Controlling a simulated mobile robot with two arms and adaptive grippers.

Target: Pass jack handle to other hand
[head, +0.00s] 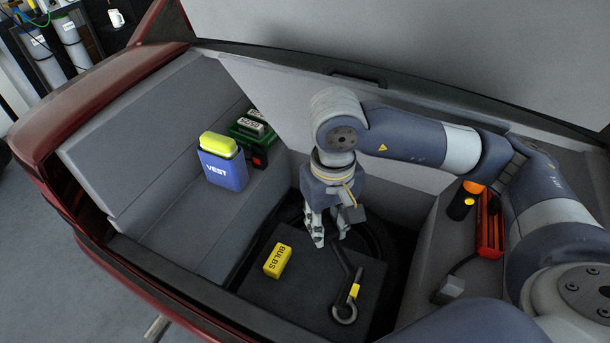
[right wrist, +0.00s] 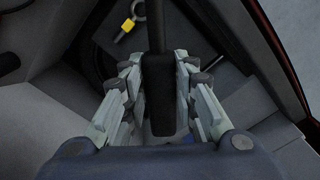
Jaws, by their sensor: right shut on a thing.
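My right gripper (head: 328,240) points down over the dark board in the car's boot. In the right wrist view its fingers (right wrist: 160,100) are shut on a black bar with a thicker grip end, which looks like the jack handle (right wrist: 157,85). The grip lies between the fingers and the bar runs out past them. In the head view part of the dark handle (head: 341,258) shows beside and below the fingers; the gripped part is hidden. My left gripper is not in view.
A ring with a yellow tag (head: 344,314) and a yellow BULBS box (head: 277,261) lie on the board (head: 300,300). A blue VEST pouch (head: 222,168) and a green case (head: 248,135) stand left. A red jack-like tool (head: 489,228) and an orange-black item (head: 463,205) are right.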

